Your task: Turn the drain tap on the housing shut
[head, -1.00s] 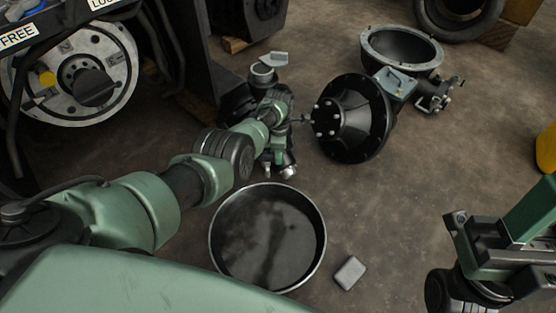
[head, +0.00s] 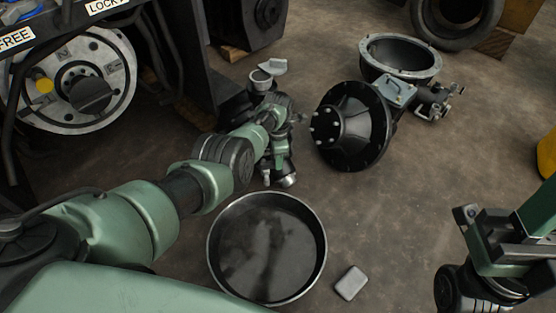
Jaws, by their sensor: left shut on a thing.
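My left arm reaches in from the left, and its gripper (head: 279,165) points down beside a dark upright housing (head: 262,98) with a cup-like top. The left gripper is shut on a small part low on this housing, apparently the drain tap. The wrist hides most of the tap, so its handle angle cannot be read. Small silver pieces show at the gripper's lower end; I cannot tell whether they belong to tap or gripper. My right gripper (head: 500,235) is at the lower right, away from the housing; its jaw opening is unclear.
A round black pan (head: 267,248) lies on the floor in front, with a small grey block (head: 350,283) beside it. A black flanged cone (head: 352,127) and an open bell-shaped casting (head: 401,57) lie to the right.

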